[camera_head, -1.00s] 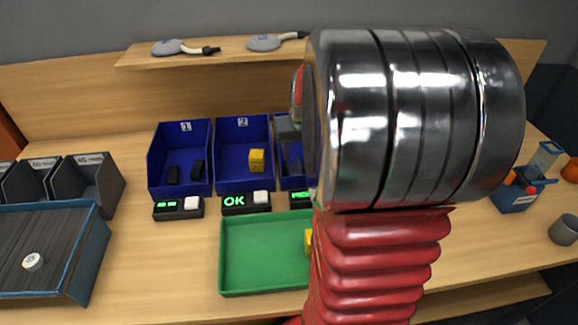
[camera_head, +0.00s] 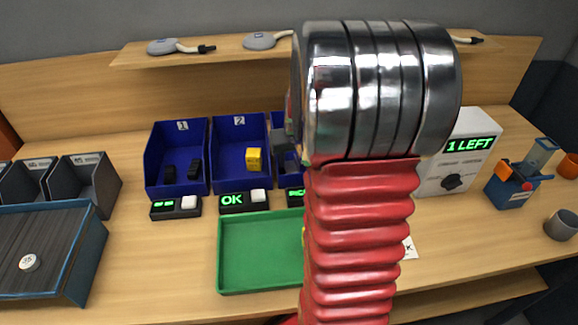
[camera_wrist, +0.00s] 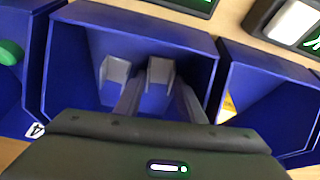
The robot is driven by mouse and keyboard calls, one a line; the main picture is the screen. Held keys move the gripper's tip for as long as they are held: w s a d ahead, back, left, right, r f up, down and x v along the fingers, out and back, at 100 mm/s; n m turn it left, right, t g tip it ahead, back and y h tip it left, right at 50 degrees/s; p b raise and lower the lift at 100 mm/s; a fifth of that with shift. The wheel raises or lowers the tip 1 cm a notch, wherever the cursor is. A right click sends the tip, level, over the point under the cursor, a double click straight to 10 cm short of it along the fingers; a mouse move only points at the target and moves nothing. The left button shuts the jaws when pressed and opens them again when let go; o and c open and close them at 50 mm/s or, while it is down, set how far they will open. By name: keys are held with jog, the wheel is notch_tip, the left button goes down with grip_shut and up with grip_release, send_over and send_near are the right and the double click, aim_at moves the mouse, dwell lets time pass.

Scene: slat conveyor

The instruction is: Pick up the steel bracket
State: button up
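Two grey steel brackets stand side by side in the middle blue bin (camera_wrist: 90,35) in the wrist view, a left bracket (camera_wrist: 115,72) and a right bracket (camera_wrist: 160,73). My gripper (camera_wrist: 159,85) reaches into this bin with its fingers spread apart. The right bracket appears between the fingertips; the left one lies outside the left finger. I cannot tell whether the fingers touch the bracket or how deep they are. In the head view my gripper (camera_head: 284,138) is a dark shape over the third bin, mostly hidden by my arm.
Bin 1 (camera_head: 150,160) holds black parts and bin 2 (camera_head: 240,135) a yellow block. A green tray (camera_head: 235,285) lies in front. A white box (camera_head: 465,165) reads "1 LEFT". A shelf (camera_head: 220,52) runs behind. Bin walls stand close around my fingers.

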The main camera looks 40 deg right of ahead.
jog(key=shift+w+f, duration=0.1)
jog(key=shift+f, duration=0.05)
jog(key=shift+c, duration=0.6)
jog(key=c, duration=0.6)
